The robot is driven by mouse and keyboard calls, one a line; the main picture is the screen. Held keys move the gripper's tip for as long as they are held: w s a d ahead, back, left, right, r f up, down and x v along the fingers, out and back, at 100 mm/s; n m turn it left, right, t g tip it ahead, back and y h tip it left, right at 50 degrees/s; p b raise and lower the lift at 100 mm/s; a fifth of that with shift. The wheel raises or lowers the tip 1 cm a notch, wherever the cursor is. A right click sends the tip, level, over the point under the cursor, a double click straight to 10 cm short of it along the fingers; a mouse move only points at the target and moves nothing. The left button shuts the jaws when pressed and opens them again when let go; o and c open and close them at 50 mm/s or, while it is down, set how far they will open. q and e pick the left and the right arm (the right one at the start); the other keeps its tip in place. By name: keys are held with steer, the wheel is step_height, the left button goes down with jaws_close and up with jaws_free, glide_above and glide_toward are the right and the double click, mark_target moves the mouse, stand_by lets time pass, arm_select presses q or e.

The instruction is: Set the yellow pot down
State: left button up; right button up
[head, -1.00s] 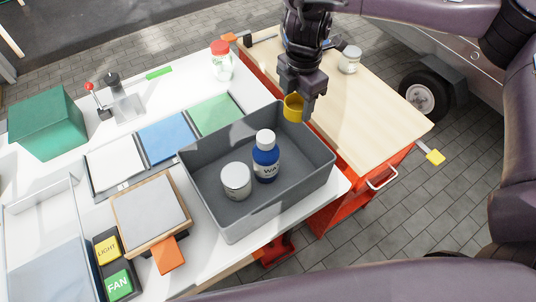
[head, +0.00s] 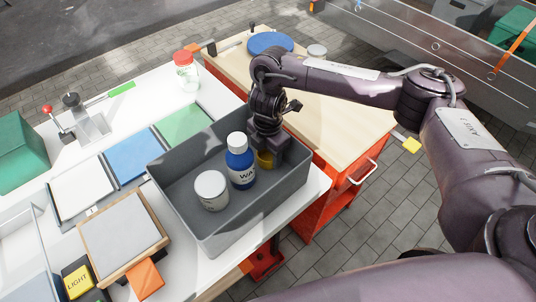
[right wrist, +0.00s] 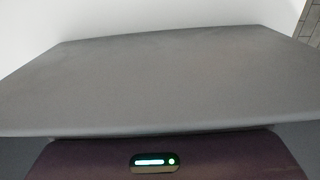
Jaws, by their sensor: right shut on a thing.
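The yellow pot (head: 265,160) shows in the head view, inside the back right part of the grey bin (head: 205,237), partly hidden by my right gripper. My right gripper (head: 267,152) reaches down into the bin from above and is shut on the pot. The pot is right of the blue bottle with a white cap (head: 241,168). I cannot tell whether the pot's base touches the bin floor. My left gripper is not in view. The right wrist view shows neither the pot nor the fingertips, only a grey surface across the frame.
A white-lidded jar (head: 211,190) stands in the bin's left part. The bin's walls rise around these things. Coloured pads, such as the green one (head: 183,126), lie beyond it to the left. A red-lidded jar (head: 187,71) stands at the back. The wooden-topped cart (head: 335,130) adjoins on the right.

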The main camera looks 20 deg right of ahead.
mark_target(268, 159)
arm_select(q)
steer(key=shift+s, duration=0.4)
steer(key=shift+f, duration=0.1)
arm_select(e)
steer(key=shift+f, duration=0.15)
steer(key=o, duration=0.5)
steer(key=shift+f, duration=0.1)
steer(key=o, duration=0.4)
steer(key=shift+o, duration=0.2)
arm_select(q)
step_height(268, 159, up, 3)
steer(key=p, duration=0.3)
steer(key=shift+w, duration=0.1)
arm_select(e)
step_height(268, 159, up, 12)
steer(key=shift+r, duration=0.2)
